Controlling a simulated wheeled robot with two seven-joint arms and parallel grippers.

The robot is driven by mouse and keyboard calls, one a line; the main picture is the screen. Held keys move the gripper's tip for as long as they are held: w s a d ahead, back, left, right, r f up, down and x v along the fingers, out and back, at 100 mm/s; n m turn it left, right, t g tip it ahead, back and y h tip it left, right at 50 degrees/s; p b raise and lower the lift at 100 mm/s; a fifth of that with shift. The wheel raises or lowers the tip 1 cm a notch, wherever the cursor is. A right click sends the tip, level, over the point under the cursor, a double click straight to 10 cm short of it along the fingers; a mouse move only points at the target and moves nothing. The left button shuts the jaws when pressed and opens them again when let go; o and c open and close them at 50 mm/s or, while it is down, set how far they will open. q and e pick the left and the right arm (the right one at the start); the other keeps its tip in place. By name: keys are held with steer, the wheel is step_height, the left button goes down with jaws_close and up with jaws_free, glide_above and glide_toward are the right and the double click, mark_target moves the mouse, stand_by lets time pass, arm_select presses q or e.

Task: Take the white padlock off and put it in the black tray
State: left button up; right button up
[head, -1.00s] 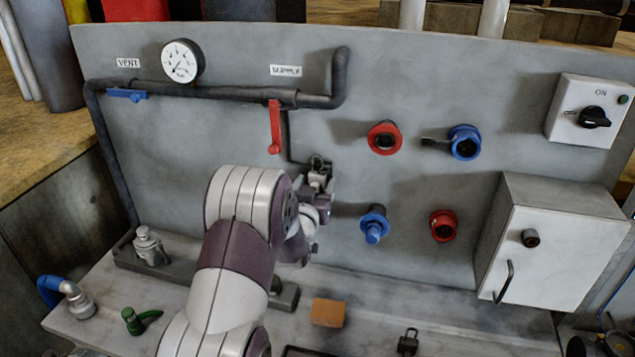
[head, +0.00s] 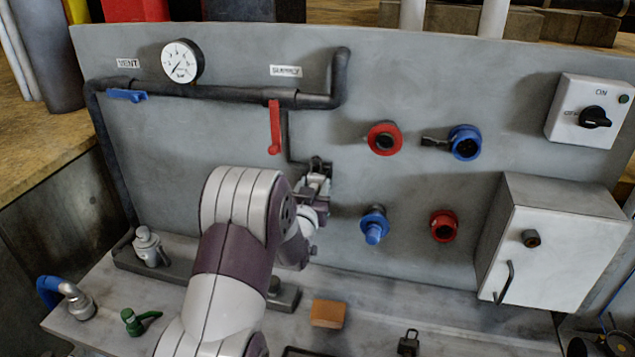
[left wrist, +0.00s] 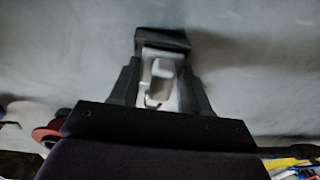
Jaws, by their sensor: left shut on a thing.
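The white padlock (left wrist: 160,78) is between the fingers of my left gripper (left wrist: 157,92), which is shut on it. In the head view, my left gripper (head: 316,190) is at the grey panel, below the red-handled valve. A dark fitting (head: 319,166) on the panel sits just above the padlock. I cannot tell whether the padlock still touches it. The black tray (head: 300,351) shows only as a dark rim at the bottom edge of the head view. My right gripper is not in view.
On the bench are an orange-brown block (head: 328,313), a dark padlock (head: 408,342), a green-handled part (head: 135,320) and a blue-handled valve (head: 70,293). Red and blue sockets (head: 374,226) stick out of the panel right of my gripper. A white box (head: 550,245) juts out further right.

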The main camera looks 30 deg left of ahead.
arm_select(q)
steer(key=b+v, duration=0.1)
steer(key=v, duration=0.5)
steer(key=shift+s, duration=0.3)
stand_by(0.6)
steer(key=shift+a, duration=0.1)
stand_by(0.4)
